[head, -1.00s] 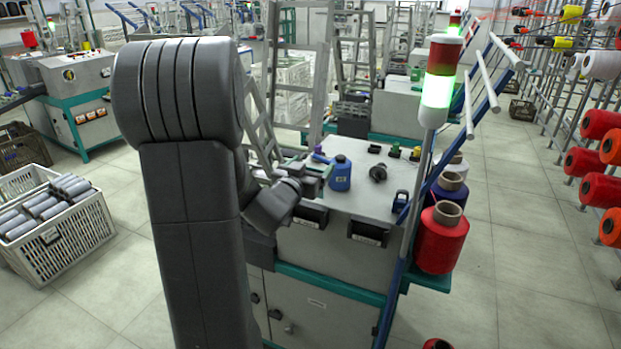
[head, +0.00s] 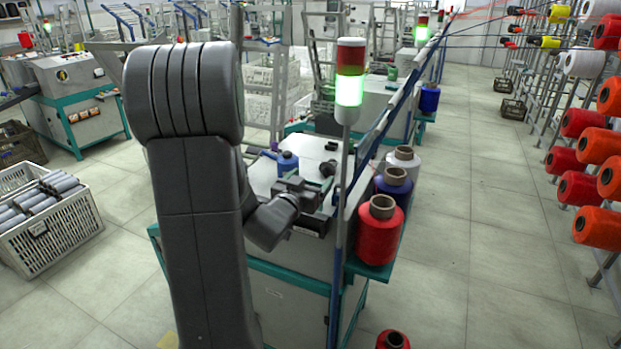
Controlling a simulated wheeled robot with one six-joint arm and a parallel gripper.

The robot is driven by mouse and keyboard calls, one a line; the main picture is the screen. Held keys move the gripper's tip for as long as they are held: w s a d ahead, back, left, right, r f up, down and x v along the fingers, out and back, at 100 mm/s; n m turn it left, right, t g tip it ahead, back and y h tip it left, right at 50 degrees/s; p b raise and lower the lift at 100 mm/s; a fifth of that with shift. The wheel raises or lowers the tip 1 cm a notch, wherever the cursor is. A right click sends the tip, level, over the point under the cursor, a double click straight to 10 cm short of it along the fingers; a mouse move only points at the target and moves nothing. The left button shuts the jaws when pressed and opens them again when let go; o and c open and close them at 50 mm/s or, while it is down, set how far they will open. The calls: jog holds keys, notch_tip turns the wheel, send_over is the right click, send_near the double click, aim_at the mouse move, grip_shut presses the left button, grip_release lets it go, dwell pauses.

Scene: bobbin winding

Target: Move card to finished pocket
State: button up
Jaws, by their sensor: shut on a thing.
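My gripper (head: 312,190) is over the front edge of the grey machine top (head: 328,150), beside the post of the signal light. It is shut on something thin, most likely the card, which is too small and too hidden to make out. A dark pocket (head: 308,230) shows on the machine's front face just below my gripper. It is partly covered by my arm, and its label cannot be read. I cannot tell which pocket it is.
A blue bottle (head: 287,162) stands on the machine top. The lit signal light (head: 350,82) on its post rises close to the right of my gripper. Red (head: 378,232), blue and white cones stand on the machine's right side. Open floor lies further right.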

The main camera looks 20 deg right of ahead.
jog(key=shift+f, duration=0.65)
jog(key=shift+b, duration=0.3)
jog(key=shift+f+b, duration=3)
jog(key=shift+b, duration=0.1)
jog(key=shift+f+b, duration=0.4)
jog(key=shift+b, duration=0.15)
jog(key=o, duration=1)
jog(key=shift+c, duration=0.2)
jog(key=shift+a, duration=0.1)
